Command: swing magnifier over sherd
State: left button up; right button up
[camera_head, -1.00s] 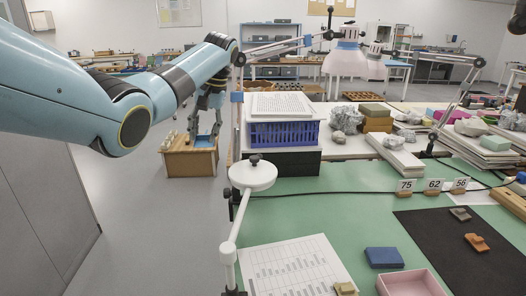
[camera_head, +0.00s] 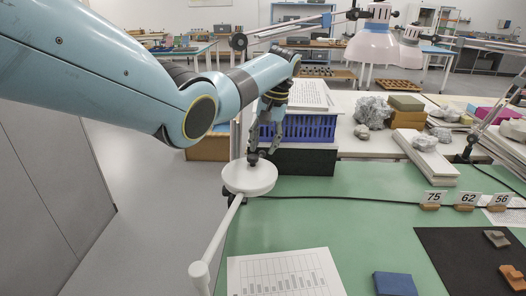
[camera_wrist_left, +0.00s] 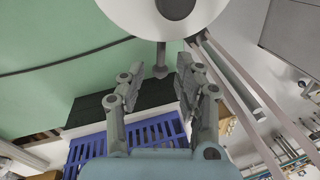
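The magnifier has a white round head (camera_head: 249,178) on a white arm (camera_head: 217,237) at the left edge of the green table; a dark knob (camera_head: 253,158) stands up from the head. My left gripper (camera_head: 258,145) points down at the knob. In the left wrist view, its fingers (camera_wrist_left: 159,68) are open, with the knob (camera_wrist_left: 160,66) between or just past the tips; contact is not clear. The white head (camera_wrist_left: 130,12) shows at the top. Two sherds, one greyish (camera_head: 496,238) and one orange-brown (camera_head: 514,275), lie on the dark mat (camera_head: 450,250) at right. My right gripper is not in view.
A blue crate (camera_head: 297,128) on a black box (camera_head: 303,160) stands behind the magnifier head. A black cable (camera_head: 350,198) crosses the green top (camera_head: 340,225). Number cards (camera_head: 433,198), a chart sheet (camera_head: 285,275) and a blue block (camera_head: 395,284) lie further right and in front.

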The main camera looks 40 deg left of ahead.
pick_arm(q)
jog(key=shift+s+a+f, duration=0.1)
jog(key=shift+a+f, duration=0.05)
jog(key=shift+f, duration=0.5)
jog(key=shift+s+a+f, duration=0.1)
jog(key=shift+f, duration=0.5)
jog(key=shift+c, duration=0.7)
jog(key=c, duration=0.5)
grip_shut()
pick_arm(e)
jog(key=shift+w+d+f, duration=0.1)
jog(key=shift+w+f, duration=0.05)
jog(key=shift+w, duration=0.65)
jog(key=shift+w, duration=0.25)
